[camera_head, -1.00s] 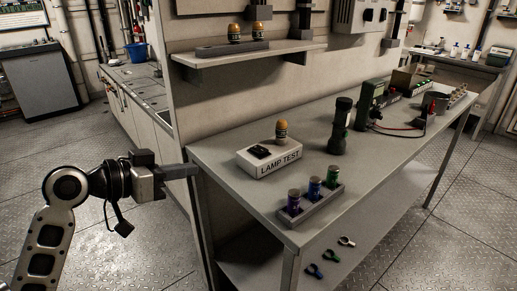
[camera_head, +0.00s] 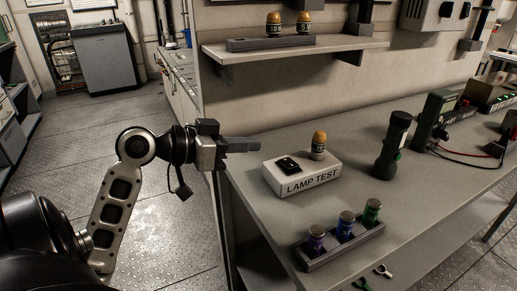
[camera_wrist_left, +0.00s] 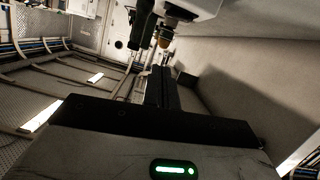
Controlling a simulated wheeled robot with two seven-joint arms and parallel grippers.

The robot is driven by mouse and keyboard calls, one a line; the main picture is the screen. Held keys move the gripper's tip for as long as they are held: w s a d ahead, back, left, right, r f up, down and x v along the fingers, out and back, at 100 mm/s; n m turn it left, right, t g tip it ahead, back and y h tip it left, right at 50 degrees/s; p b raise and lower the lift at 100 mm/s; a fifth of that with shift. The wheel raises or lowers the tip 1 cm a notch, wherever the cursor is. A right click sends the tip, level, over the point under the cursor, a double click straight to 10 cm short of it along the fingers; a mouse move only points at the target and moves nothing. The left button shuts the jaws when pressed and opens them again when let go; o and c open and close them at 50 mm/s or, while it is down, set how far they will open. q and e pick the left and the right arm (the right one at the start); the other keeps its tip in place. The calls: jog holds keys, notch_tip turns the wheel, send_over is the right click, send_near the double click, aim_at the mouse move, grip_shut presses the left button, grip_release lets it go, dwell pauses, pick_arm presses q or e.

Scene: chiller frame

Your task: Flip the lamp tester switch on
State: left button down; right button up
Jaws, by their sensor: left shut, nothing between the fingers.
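The lamp tester (camera_head: 303,177) is a white box marked LAMP TEST on the grey bench. Its black switch (camera_head: 287,164) is on the top face at the left; which way it is tipped is too small to tell. An amber-capped lamp (camera_head: 319,145) stands upright on the box behind the switch. My left gripper (camera_head: 257,146) is shut and empty, to the left of the tester and apart from it, near the bench's left edge. In the left wrist view the shut fingers (camera_wrist_left: 162,88) point toward the tester (camera_wrist_left: 196,8) and lamp (camera_wrist_left: 164,37). My right gripper is not in view.
A rack (camera_head: 341,245) with purple, blue and green capped cylinders stands in front of the tester. A black flashlight (camera_head: 393,146) and a meter (camera_head: 433,120) stand to the right. A shelf (camera_head: 295,50) with two amber lamps hangs above. The bench (camera_head: 261,221) is bare left of the rack.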

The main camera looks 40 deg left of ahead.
pick_arm(q)
jog(key=p, duration=0.1)
send_over(282, 174)
jog(key=shift+w+a+f, duration=0.1)
jog(key=shift+w+f, duration=0.1)
jog(key=shift+f, duration=0.25)
jog(key=shift+w+a+f, duration=0.1)
jog(key=shift+w+f, duration=0.1)
jog(key=shift+f, duration=0.25)
jog(key=f, duration=0.3)
jog(key=shift+s+d, duration=0.1)
jog(key=shift+s, duration=0.15)
jog(key=shift+f, duration=0.55)
